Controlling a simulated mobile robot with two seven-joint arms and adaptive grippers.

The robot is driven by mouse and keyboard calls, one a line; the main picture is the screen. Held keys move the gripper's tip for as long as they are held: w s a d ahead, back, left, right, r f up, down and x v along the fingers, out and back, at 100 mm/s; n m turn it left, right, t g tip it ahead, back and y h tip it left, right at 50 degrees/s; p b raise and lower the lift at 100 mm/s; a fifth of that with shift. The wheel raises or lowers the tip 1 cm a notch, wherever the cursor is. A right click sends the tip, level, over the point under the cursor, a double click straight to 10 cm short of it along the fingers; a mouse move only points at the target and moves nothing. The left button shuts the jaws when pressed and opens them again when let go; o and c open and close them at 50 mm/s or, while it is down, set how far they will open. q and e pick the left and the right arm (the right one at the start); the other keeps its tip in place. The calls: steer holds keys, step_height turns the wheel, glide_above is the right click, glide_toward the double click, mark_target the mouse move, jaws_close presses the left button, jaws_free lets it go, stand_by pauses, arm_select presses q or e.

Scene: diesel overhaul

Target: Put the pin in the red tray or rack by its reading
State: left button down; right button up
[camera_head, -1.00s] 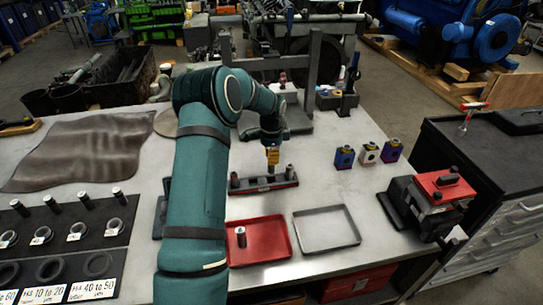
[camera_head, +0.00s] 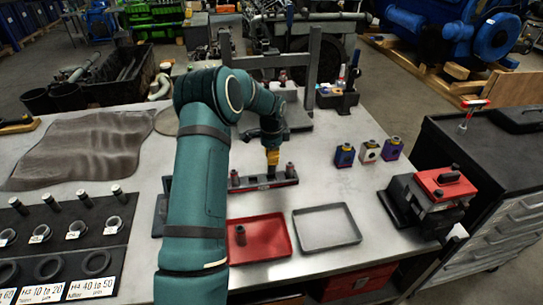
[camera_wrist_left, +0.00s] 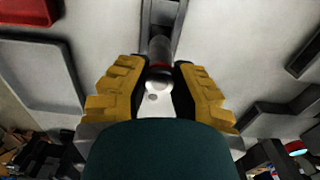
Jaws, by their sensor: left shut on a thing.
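My left gripper (camera_head: 272,160) is over the middle of a long black holder (camera_head: 262,184) on the bench. In the left wrist view its yellow-padded fingers (camera_wrist_left: 159,72) are shut on a metal pin (camera_wrist_left: 160,50) with a reddish band. The held pin is mostly hidden in the head view, and I cannot tell whether it is clear of the holder. Upright pins stand at the holder's left end (camera_head: 234,178) and right end (camera_head: 289,170). The black rack (camera_head: 60,245) with several pins, rings and labels is at left.
An empty grey tray (camera_head: 327,228) is right of the red tray. A red-and-black device (camera_head: 436,195) is at the bench's right. A brown mat (camera_head: 80,150) lies at the back left. My left arm hides part of the bench.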

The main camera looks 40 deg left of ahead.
arm_select(q)
steer(key=shift+f+b, duration=0.5)
steer(key=shift+f, duration=0.3)
stand_by(0.6)
steer(key=shift+f, duration=0.35)
steer(key=shift+f+b, duration=0.7)
steer(key=shift+f, duration=0.1)
stand_by(0.6)
steer(key=shift+f, duration=0.3)
steer(key=shift+c, duration=1.8)
jaws_free()
steer(key=shift+r, duration=0.1)
